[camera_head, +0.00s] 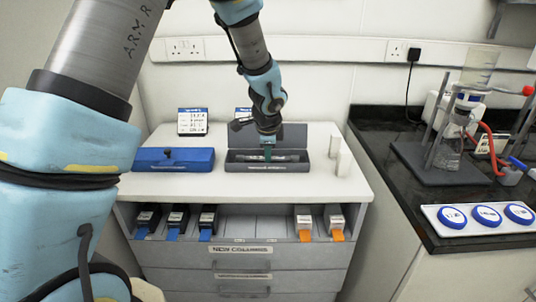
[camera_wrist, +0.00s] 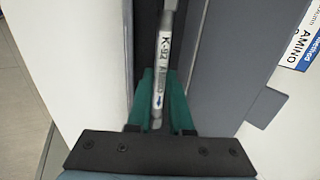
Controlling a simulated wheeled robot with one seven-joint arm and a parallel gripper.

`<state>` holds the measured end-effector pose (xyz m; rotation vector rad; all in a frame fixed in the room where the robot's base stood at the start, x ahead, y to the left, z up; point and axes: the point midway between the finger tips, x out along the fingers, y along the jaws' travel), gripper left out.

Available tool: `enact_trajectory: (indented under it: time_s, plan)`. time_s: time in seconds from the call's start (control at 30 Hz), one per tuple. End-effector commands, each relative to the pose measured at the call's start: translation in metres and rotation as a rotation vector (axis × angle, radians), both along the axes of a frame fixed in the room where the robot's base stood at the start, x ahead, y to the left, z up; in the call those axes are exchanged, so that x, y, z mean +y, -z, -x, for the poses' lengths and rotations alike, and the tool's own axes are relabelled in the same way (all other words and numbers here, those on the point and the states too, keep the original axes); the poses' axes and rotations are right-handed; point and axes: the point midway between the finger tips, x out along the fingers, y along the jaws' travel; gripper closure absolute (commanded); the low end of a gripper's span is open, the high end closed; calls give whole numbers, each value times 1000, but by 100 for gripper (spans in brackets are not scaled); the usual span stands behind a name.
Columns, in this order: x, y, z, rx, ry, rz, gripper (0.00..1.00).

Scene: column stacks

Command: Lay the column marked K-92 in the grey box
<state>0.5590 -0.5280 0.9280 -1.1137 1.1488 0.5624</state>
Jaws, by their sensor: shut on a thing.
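The grey box (camera_head: 240,168) stands open on the white cabinet top, its lid raised at the back; its inside also shows in the wrist view (camera_wrist: 204,60). A slim silver column (camera_wrist: 164,60) with a white label reading K-92 and a blue arrow lies lengthwise along the box's dark interior. In the head view the column (camera_head: 285,157) shows low in the box. My gripper (camera_head: 267,152) points down into the box, its green fingers (camera_wrist: 163,105) shut on the column. Whether the column rests on the box floor is hard to tell.
A shut blue box (camera_head: 175,162) stands left of the grey box. A card (camera_head: 193,122) stands behind. Glassware (camera_head: 450,140) stands on the black counter.

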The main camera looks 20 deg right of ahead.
Motion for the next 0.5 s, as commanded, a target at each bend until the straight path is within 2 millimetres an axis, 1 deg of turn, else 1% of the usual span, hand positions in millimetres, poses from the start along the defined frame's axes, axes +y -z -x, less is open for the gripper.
enact_trajectory:
  time_s: [0.13,0.17,0.43,0.47,0.5]
  plan:
    - [0,3,0,-1,0,0,100]
    - [0,2,0,-1,0,0,79]
    - [0,2,1,1,0,0,49]
    - [0,3,1,2,0,-1,46]
    - [0,3,1,2,0,-2,46]
